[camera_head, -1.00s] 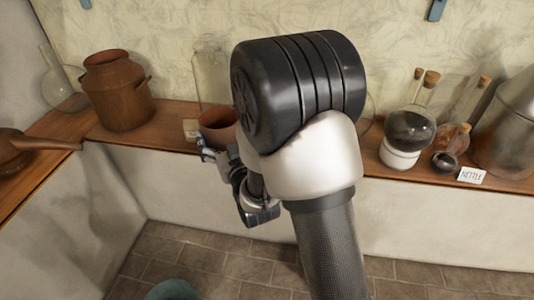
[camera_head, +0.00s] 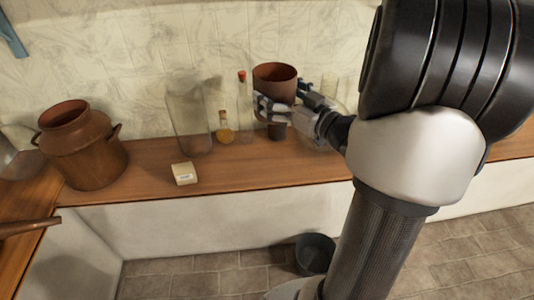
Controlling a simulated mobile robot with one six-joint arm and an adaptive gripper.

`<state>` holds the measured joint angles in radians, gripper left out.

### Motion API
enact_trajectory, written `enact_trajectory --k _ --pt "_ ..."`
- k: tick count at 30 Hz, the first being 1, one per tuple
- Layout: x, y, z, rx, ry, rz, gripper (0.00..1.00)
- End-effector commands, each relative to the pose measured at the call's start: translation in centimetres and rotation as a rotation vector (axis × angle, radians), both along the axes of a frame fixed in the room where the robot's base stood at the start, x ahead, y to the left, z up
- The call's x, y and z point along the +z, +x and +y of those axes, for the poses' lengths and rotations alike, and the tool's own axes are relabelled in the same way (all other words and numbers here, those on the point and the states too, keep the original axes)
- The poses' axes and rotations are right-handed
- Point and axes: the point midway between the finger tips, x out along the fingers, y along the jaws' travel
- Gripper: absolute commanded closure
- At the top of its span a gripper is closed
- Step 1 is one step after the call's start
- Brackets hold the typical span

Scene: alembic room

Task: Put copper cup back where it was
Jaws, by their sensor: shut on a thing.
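The copper cup (camera_head: 276,74) is a reddish-brown, open-topped vessel. It is upright and raised above the wooden shelf, near the wall. My gripper (camera_head: 283,100) is shut on the cup, with its fingers at the cup's lower part. My arm reaches in from the right and hides much of the shelf on that side. A small dark object (camera_head: 277,131) shows on the shelf below the cup.
On the wooden shelf (camera_head: 240,172) stand a tall glass jar (camera_head: 189,118), a small yellow flask (camera_head: 224,128), a red-topped bottle (camera_head: 243,105), a white block (camera_head: 184,173) and a large copper pot (camera_head: 80,145). A dark bucket (camera_head: 315,254) is on the floor.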

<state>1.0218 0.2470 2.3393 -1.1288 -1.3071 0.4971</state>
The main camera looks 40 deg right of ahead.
Motion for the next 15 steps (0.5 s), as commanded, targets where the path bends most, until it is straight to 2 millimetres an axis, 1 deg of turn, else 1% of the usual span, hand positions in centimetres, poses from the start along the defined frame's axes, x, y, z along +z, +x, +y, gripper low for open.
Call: enact_trajectory --k 2,5,15 --pt "0.0 -0.7 -0.5 -0.003 0.001 -0.001 0.6" --pt "-1.5 -0.9 -0.6 -0.001 0.004 0.0 0.6" --pt "-10.8 -0.8 -0.5 -0.001 0.005 0.0 0.6"
